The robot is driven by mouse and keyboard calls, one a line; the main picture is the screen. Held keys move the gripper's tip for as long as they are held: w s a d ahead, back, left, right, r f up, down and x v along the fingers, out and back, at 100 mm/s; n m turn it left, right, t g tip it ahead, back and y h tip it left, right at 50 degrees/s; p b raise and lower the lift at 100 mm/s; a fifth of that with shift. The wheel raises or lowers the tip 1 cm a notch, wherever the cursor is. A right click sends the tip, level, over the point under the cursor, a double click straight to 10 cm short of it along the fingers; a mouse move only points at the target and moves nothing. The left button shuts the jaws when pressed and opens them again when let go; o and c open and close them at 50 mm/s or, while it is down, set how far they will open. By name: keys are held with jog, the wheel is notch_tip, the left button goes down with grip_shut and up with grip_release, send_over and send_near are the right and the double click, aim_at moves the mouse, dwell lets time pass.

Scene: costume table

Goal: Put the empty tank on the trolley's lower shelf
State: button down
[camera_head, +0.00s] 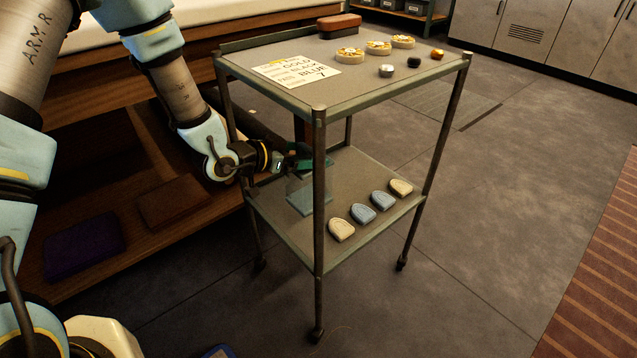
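The trolley (383,98) stands in the middle, with an upper shelf and a lower shelf (352,165). A small see-through tank (308,199) with a teal base is at the left part of the lower shelf, partly behind the front post. I cannot tell whether its base touches the shelf. My gripper (297,164) reaches in from the left between the two shelves, at the tank's upper part, beside a green piece. The fingertips are small, dark and partly hidden by the post, so their grip is unclear.
Several rounded blocks (362,214) line the lower shelf's right front edge. The upper shelf holds a card (296,70), a red-brown case (339,25), round dishes (379,47) and small knobs. A wooden bench (130,180) stands left of the trolley. Floor to the right is clear.

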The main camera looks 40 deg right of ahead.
jog(key=shift+f+b, duration=0.3)
jog(key=shift+f, duration=2.85)
grip_release()
jog(key=s+v, duration=0.1)
jog(key=v, duration=1.1)
jog(key=w+a+r+n+t+y, duration=0.25)
jog(key=w+a+n+y, duration=0.2)
jog(key=w+a, duration=0.45)
jog(key=w+a+r+n+t+y, duration=0.2)
jog(key=w+a+n+t+y, duration=0.4)
jog(key=a, duration=0.6)
jog(key=s+a+r+n+g+y, duration=0.1)
jog(key=s+a+r+n+g, duration=0.2)
jog(key=a, duration=0.5)
jog(key=s+a+r+n+g+y, duration=0.1)
jog(key=s+a+r+n+g, duration=0.2)
jog(key=a, duration=0.5)
jog(key=s+r+n, duration=0.1)
jog(key=s+r, duration=0.1)
jog(key=s, duration=0.1)
jog(key=shift+s+y+p, duration=0.3)
jog(key=shift+y+p, duration=0.05)
